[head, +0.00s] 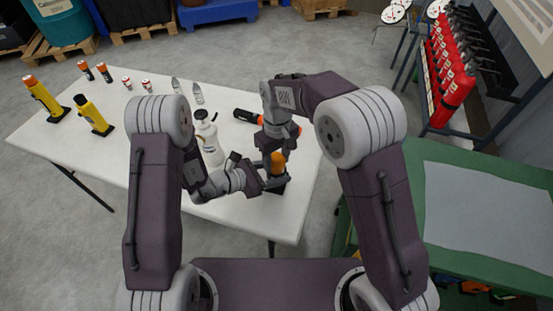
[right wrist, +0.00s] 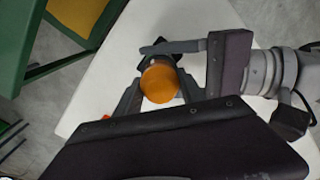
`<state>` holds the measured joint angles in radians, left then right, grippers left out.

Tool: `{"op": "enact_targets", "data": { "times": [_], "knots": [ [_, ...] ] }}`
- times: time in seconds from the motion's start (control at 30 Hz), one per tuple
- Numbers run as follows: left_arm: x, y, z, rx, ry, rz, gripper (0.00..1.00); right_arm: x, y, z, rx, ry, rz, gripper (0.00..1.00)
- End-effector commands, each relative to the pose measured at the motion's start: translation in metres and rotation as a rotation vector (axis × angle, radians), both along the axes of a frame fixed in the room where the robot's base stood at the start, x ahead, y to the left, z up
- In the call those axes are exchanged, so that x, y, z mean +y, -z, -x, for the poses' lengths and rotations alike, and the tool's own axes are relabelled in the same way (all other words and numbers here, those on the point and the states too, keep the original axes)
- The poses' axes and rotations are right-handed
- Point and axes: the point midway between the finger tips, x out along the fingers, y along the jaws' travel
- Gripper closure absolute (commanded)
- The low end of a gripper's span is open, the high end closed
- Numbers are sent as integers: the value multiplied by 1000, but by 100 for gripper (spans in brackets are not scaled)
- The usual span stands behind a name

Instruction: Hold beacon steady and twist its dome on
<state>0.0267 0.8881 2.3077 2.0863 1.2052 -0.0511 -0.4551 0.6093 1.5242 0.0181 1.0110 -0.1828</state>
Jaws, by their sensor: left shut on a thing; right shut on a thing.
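The beacon stands near the right front edge of the white table. Its orange dome (head: 278,163) sits on top, and its dark base (head: 280,188) shows below. My left gripper (head: 268,182) comes in from the left and is shut on the beacon's body, low down. My right gripper (head: 276,155) comes from above and is shut on the dome. In the right wrist view the orange dome (right wrist: 160,84) lies between my right fingers (right wrist: 158,95), with my left gripper (right wrist: 175,48) across behind it. The seat between dome and body is hidden.
A black and orange torch (head: 250,117) lies behind my right gripper. A green bench (head: 480,215) is at right, below red extinguishers (head: 452,85).

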Motion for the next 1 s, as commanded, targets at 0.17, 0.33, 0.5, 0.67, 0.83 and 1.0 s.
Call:
{"op": "enact_targets", "data": {
  "times": [0.17, 0.33, 0.5, 0.67, 0.83, 1.0],
  "knots": [
    [1, 1, 0, 2, -3, -1, 100, 0, -1, 0, -1, -118, 0, 94],
    [1, 1, 0, 2, -3, -2, 100, 0, -1, 0, -2, -200, 1, 94],
    [1, 1, 0, 2, -3, -2, 100, 0, -1, 0, -2, -251, 1, 94],
    [1, 1, 0, 2, -3, -2, 100, 0, -1, 0, -2, -273, 1, 94],
    [1, 1, 0, 3, -2, -2, 100, 0, -1, 0, -1, -279, 1, 94],
    [1, 1, 0, 3, -2, -3, 100, 0, -1, 0, -1, -279, 1, 94]
  ]
}}
